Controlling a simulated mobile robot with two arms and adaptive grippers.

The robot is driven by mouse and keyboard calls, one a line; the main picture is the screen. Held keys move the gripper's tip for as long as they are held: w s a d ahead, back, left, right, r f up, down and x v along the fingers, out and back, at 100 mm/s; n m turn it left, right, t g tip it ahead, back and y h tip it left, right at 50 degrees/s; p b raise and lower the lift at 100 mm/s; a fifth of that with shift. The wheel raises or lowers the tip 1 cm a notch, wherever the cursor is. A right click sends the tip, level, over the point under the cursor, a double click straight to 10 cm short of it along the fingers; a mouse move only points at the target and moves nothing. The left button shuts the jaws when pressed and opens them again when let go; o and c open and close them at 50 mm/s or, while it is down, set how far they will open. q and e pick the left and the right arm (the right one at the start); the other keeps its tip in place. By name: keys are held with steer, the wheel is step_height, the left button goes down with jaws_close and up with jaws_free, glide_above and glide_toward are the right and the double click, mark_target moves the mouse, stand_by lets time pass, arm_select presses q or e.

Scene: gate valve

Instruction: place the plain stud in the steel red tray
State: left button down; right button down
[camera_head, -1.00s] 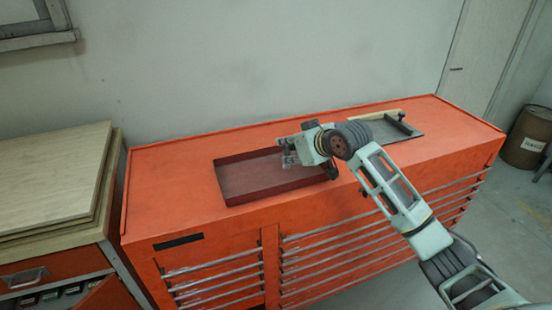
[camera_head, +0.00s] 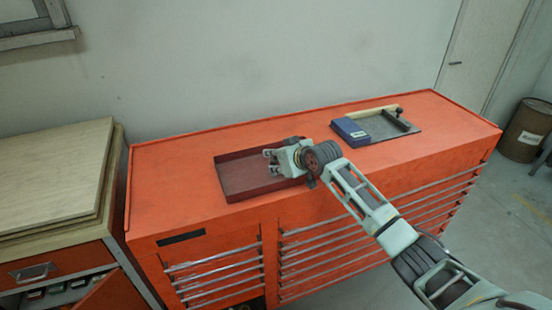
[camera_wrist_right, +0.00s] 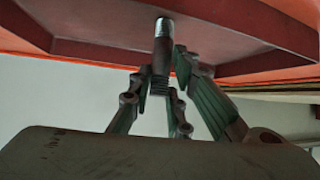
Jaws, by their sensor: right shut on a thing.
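The steel red tray (camera_head: 229,174) is a shallow dark red rectangle on top of the orange cabinet, and its wall fills the top of the right wrist view (camera_wrist_right: 90,50). My right gripper (camera_head: 269,162) is over the right part of this tray, its fingers pointing left. In the right wrist view, its fingers (camera_wrist_right: 163,78) are closed around the plain stud (camera_wrist_right: 162,30), a thin metal rod with a shiny threaded end standing out past the fingertips. The stud is too small to make out in the head view. My left gripper is out of view.
The orange cabinet (camera_head: 180,150) has free top around the tray. A grey flat tray (camera_head: 385,125) with a blue block (camera_head: 349,131), a dark bar and a pale strip lies at the right.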

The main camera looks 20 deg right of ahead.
steer(key=shift+f, duration=0.1)
steer(key=c, duration=1.6)
jaws_free()
steer(key=shift+c, duration=0.2)
steer(key=shift+r, duration=0.2)
steer(key=shift+s+d+r, duration=0.25)
steer(key=shift+s, duration=0.25)
steer(key=b+v, duration=0.2)
steer(key=v, duration=0.8)
steer(key=shift+s+r, duration=0.2)
steer(key=shift+s, duration=0.15)
